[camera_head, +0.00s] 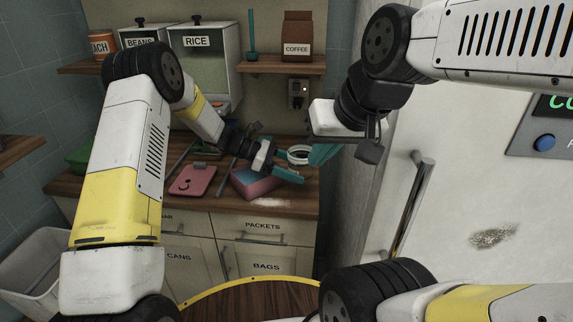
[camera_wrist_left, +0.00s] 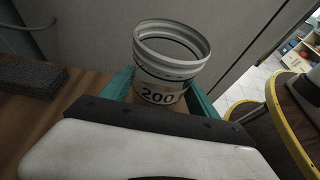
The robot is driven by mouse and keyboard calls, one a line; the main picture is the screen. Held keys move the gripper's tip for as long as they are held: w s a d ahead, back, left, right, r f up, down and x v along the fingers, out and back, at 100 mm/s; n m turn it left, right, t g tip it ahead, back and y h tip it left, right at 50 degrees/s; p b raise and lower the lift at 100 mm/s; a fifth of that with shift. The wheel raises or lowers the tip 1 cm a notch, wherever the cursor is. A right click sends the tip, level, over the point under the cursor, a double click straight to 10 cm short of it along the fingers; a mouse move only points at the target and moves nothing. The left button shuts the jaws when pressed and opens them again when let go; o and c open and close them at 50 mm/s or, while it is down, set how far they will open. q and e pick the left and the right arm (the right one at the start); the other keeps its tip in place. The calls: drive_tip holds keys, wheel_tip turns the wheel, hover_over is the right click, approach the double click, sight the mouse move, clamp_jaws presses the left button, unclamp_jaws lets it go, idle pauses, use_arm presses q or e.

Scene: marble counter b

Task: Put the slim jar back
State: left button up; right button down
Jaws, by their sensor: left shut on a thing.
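The slim jar (camera_wrist_left: 160,88) is a pale, ribbed, open-topped jar marked "200", standing between the teal fingers of my left gripper (camera_wrist_left: 155,92) in the left wrist view. In the head view the jar's rim (camera_head: 299,151) shows at the right end of the wooden counter. My left gripper (camera_head: 287,164) is shut on the jar, which looks roughly upright. I cannot tell whether its base touches the counter. My right gripper (camera_head: 323,154) hangs right of the jar, its teal fingertips partly hidden; I cannot tell whether it is open.
A pink board (camera_head: 192,180) and a pink-and-blue block (camera_head: 252,186) lie on the counter (camera_head: 290,203). A shelf (camera_head: 283,65) above holds a coffee bag (camera_head: 297,36); a rice bin (camera_head: 204,55) stands left. A pale door with a handle (camera_head: 409,205) closes off the right.

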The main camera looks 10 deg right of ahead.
use_arm(q)
drive_tip(key=shift+f, duration=0.9)
drive_tip(key=shift+f, duration=0.1)
drive_tip(key=o, duration=1.9)
drive_tip(key=shift+f, duration=0.1)
drive_tip(key=shift+o, duration=0.2)
